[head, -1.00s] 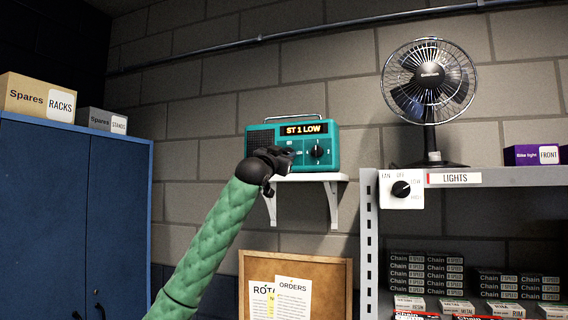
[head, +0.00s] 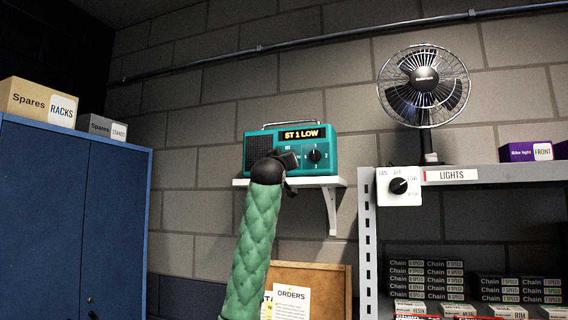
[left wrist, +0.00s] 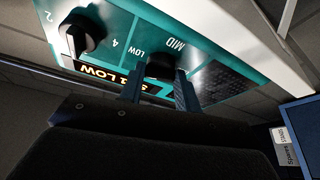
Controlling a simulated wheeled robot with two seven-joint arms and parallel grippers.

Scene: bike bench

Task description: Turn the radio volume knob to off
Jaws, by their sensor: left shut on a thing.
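The teal radio (head: 326,163) stands on a white wall shelf; its display (head: 303,134) reads "ST 1 LOW". My left gripper (head: 291,159) is at the radio's front, left of the numbered station knob (head: 315,156), and hides the volume knob in the head view. In the left wrist view the radio face is upside down. There my left gripper (left wrist: 159,82) is shut on the dark volume knob (left wrist: 163,66), a finger on each side, with "LOW" and "MID" printed beside it. The station knob (left wrist: 84,36) is apart from the fingers. My right gripper is out of view.
The white shelf (head: 334,182) lies just under the radio. A fan (head: 425,85) and a white fan dial (head: 398,186) are at the metal rack on the right. A blue cabinet (head: 70,210) stands at left. A corkboard (head: 335,280) hangs below.

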